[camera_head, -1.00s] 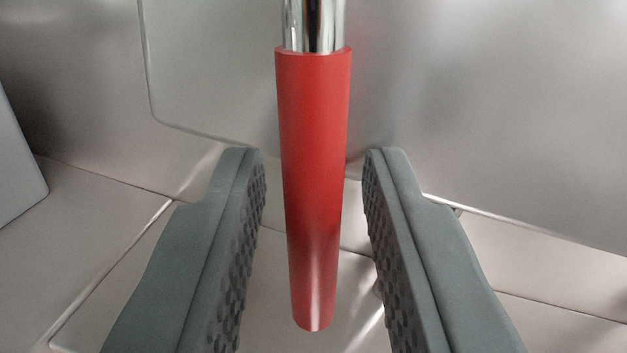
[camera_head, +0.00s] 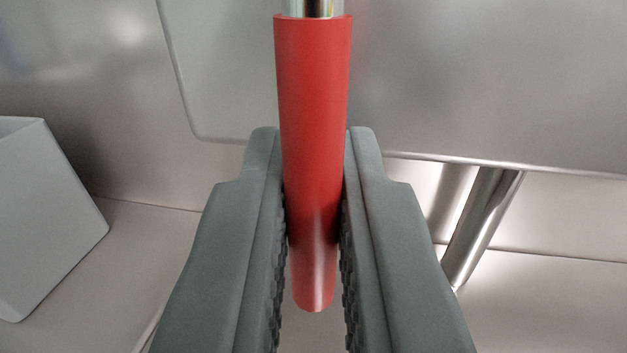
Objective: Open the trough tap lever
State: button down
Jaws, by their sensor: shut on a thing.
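The tap lever (camera_head: 314,110) has a red grip sleeve on a chrome rod and runs down the middle of the view from the top edge. Its rounded lower end shows between the fingers. My gripper (camera_head: 314,185) is shut on the red sleeve, with one grey ridged finger on each side of it. The tap body that the lever joins is out of view above.
A large steel panel (camera_head: 470,85) stands behind the lever. A shiny metal leg (camera_head: 482,225) slants below its lower edge at the right. A pale grey box-shaped thing (camera_head: 45,220) stands at the left. The pale floor (camera_head: 560,300) looks clear at the right.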

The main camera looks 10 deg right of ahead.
aim_at(157, 31)
jog(key=a+m, duration=0.1)
jog(key=m, duration=0.1)
jog(key=a+m, duration=0.1)
jog(key=m, duration=0.1)
jog(key=w+a+m+t, duration=0.1)
jog(key=m, duration=0.1)
jog(key=shift+a+r+h, duration=0.15)
jog(key=shift+r+h, duration=0.25)
jog(key=shift+w+a+r+m+h, duration=0.1)
jog(key=shift+a+r+m+h, duration=0.2)
jog(key=shift+m, duration=0.55)
jog(key=shift+w+a+r+m+h, duration=0.15)
jog(key=shift+a+r+m, duration=0.2)
jog(key=shift+m, duration=0.55)
jog(key=shift+w+a+r+m+h, duration=0.1)
jog(key=shift+a+r+m+h, duration=0.2)
jog(key=shift+m, duration=0.55)
jog(key=c, duration=1.6)
grip_release()
jog(key=v, duration=1.7)
jog(key=shift+s+f, duration=0.2)
jog(key=shift+f, duration=0.1)
